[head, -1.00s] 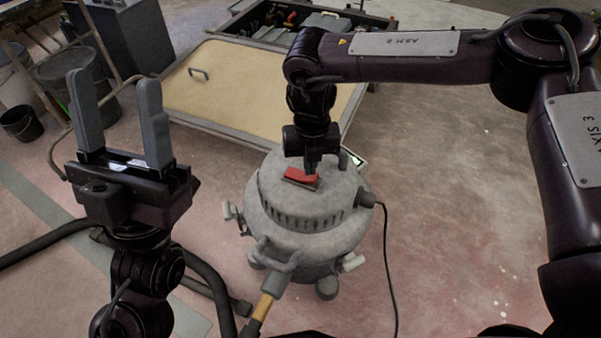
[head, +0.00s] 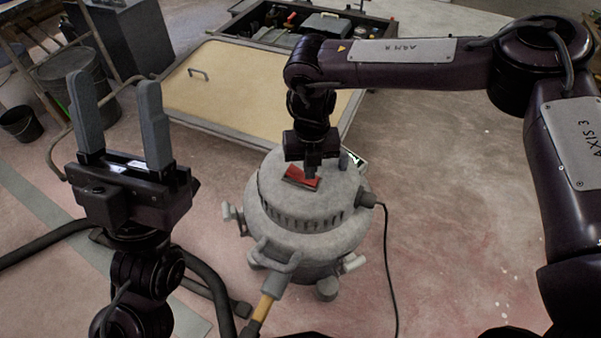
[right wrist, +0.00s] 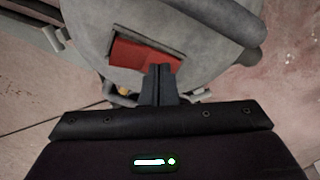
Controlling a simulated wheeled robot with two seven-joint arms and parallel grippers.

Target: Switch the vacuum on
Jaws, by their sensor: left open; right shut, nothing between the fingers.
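The vacuum (head: 310,216) is a round grey canister standing on the floor at the middle of the head view. A red rocker switch (head: 301,178) in a dark frame is on its top; it also shows in the right wrist view (right wrist: 142,55). My right gripper (head: 311,175) is shut and empty, pointing down at the switch. In the right wrist view its closed fingertips (right wrist: 160,70) overlap the lower right part of the switch. I cannot tell whether they touch it. My left gripper (head: 120,95) is open and empty, pointing up, left of the vacuum.
A thin black cable (head: 387,260) runs from the vacuum's right side. A dark hose (head: 205,275) lies on the floor at left. A tan panel (head: 245,85) and an open toolbox (head: 300,30) are behind. Buckets (head: 85,90) stand at far left. The floor at right is clear.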

